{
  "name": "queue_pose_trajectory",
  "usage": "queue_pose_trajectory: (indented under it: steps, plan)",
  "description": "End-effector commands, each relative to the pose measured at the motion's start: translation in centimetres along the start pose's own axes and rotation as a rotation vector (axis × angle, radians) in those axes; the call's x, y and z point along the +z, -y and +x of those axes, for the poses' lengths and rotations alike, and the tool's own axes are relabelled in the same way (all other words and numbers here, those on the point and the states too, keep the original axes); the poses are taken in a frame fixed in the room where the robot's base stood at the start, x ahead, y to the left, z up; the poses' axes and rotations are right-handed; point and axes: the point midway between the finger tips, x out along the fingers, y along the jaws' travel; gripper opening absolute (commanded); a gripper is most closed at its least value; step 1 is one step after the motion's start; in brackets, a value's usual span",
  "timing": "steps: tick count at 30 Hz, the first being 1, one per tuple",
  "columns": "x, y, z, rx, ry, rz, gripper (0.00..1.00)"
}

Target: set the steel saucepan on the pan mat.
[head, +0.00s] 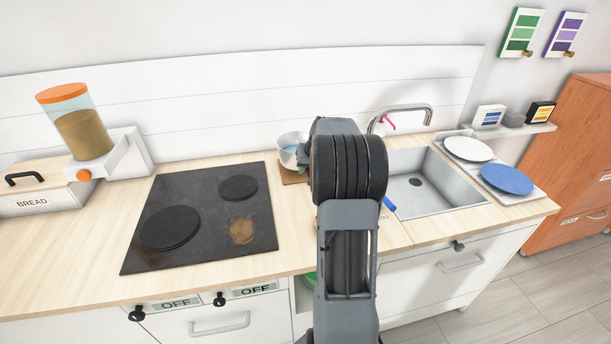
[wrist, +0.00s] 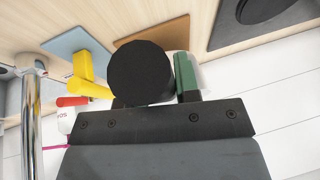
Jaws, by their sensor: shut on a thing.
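The steel saucepan (head: 291,147) shows in the head view at the left of my gripper, its right side hidden by my arm. It is upright over the brown pan mat (head: 292,177); I cannot tell whether it touches the mat. My gripper (head: 304,155) is mostly hidden by my arm there. In the wrist view my gripper (wrist: 162,88) is shut, with a round black end (wrist: 140,72), apparently of the saucepan's handle, at its jaws. The brown mat (wrist: 152,38) shows beyond it.
The black hob (head: 205,212) lies left of the mat, the sink (head: 430,182) and its tap (head: 405,110) to the right. A blue plate (head: 507,179) and a white plate (head: 468,148) stand beyond the sink. A yellow thing (wrist: 84,70) is near the mat.

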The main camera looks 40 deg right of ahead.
Motion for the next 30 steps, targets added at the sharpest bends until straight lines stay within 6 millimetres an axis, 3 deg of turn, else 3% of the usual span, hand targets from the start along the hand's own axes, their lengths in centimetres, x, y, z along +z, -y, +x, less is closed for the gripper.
queue_pose_trajectory:
  steps: [5,12,23,24,30]
  plan:
    - [-0.3,0.0,1.0,-0.001,-0.001,-0.001,0.02]
    - [0.8,-0.5,3.4,-0.001,-0.002,-0.001,0.02]
    - [0.9,-0.6,3.7,0.0,-0.004,-0.002,0.02]
    - [1.1,-0.7,3.8,-0.001,0.001,-0.001,0.3]
    - [1.0,-0.6,3.7,-0.001,0.001,-0.001,0.5]
